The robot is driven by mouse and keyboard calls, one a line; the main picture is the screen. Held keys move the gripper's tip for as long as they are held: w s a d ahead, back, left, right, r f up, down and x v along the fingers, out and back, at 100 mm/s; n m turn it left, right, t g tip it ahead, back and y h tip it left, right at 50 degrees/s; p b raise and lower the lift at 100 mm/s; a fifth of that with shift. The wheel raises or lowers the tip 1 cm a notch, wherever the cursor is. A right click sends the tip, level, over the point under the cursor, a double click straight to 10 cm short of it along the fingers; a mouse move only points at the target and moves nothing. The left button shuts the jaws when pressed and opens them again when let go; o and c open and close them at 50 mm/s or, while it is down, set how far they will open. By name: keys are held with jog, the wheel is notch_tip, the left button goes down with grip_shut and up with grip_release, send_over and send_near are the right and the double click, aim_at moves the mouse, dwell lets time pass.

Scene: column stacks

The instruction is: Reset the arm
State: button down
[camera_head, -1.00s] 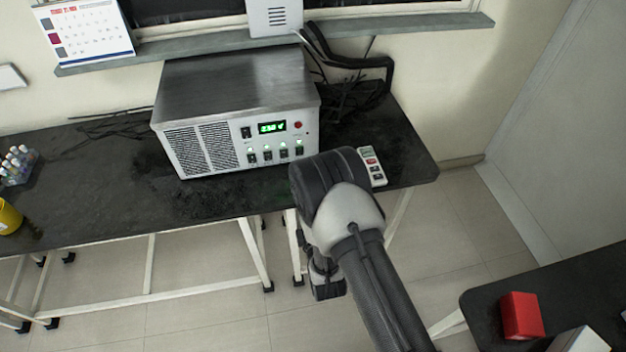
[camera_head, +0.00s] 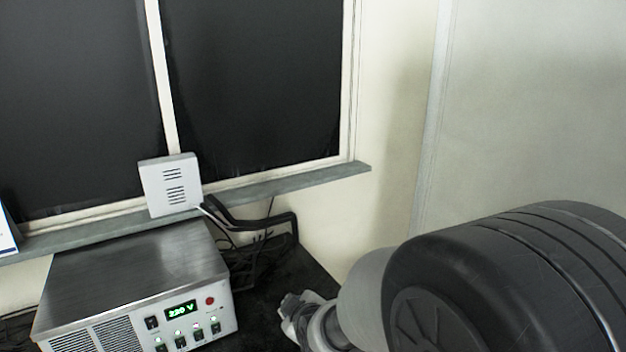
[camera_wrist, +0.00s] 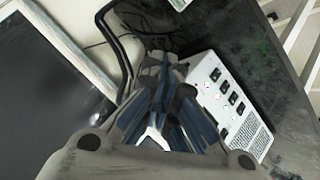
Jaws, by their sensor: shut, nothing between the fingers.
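My arm fills the lower right of the head view, with a large dark joint close to the camera. In the wrist view my gripper (camera_wrist: 163,68) is shut and empty, its fingers drawn together above the black bench. The grey metal power supply (camera_wrist: 232,108) lies beyond and to the right of the fingers there, apart from them as far as I can tell. In the head view the power supply (camera_head: 140,285) stands at lower left with a lit green display. The fingertips cannot be made out clearly in the head view.
A white vented box (camera_head: 170,186) sits on the window sill (camera_head: 300,187). Black cables (camera_head: 262,235) lie on the bench behind the power supply, close to my arm. The dark window and bare wall stand behind. A white object shows partly at the wrist view's top edge.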

jog(key=s+d+r+m+g+h, duration=0.1)
jog(key=s+d+r+m, duration=0.2)
jog(key=s+d+r, duration=0.25)
jog(key=s+d+r+m+g+h, duration=0.1)
jog(key=s+d+m, duration=0.3)
jog(key=s, duration=0.8)
jog(key=s+d+r+m+g+h, duration=0.1)
jog(key=s+d+r+m+g, duration=0.2)
jog(key=s+d+m, duration=0.2)
jog(key=s+d, duration=0.3)
jog(key=s, duration=0.4)
jog(key=shift+s+d+g, duration=0.3)
jog(key=shift+d, duration=0.1)
